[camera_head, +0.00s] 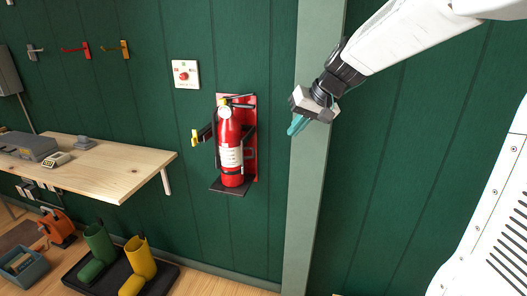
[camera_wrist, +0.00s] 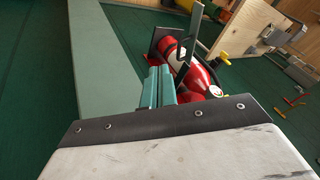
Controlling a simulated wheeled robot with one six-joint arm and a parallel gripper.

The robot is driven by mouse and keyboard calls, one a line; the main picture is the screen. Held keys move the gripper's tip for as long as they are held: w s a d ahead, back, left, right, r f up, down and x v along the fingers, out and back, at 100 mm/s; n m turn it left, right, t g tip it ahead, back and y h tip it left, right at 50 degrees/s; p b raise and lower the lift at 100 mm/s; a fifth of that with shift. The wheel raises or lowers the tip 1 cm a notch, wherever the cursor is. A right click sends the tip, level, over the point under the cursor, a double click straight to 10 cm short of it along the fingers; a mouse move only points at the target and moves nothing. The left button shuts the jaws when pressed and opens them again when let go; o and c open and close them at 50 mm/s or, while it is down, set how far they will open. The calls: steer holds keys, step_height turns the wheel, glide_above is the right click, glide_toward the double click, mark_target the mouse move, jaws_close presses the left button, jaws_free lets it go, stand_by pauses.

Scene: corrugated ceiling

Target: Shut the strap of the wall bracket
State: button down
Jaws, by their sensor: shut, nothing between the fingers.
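The wall bracket has a red back plate (camera_head: 250,163) and a dark bottom shelf, and holds a red fire extinguisher (camera_head: 231,157) upright. Its dark strap (camera_head: 206,132) sticks out to the left of the extinguisher, swung open, with a yellow piece (camera_head: 195,138) at its end. My gripper (camera_head: 297,125) is to the right of the bracket, in front of the pale post, apart from it. Its teal fingers are together and empty. In the wrist view the fingers (camera_wrist: 158,86) point toward the extinguisher (camera_wrist: 196,84), which they partly hide.
A pale green post (camera_head: 309,190) stands right of the bracket. A wooden shelf (camera_head: 125,170) juts from the wall at the left, with boots (camera_head: 140,258) on a dark tray below. A red button box (camera_head: 185,74) is above left of the bracket. The wall between shelf and bracket is clear.

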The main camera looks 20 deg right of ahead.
steer(key=w+a+r+x, duration=0.1)
steer(key=a+x, duration=0.1)
steer(key=x, duration=1.1)
steer(key=shift+w+r, duration=0.2)
steer(key=shift+r, duration=0.1)
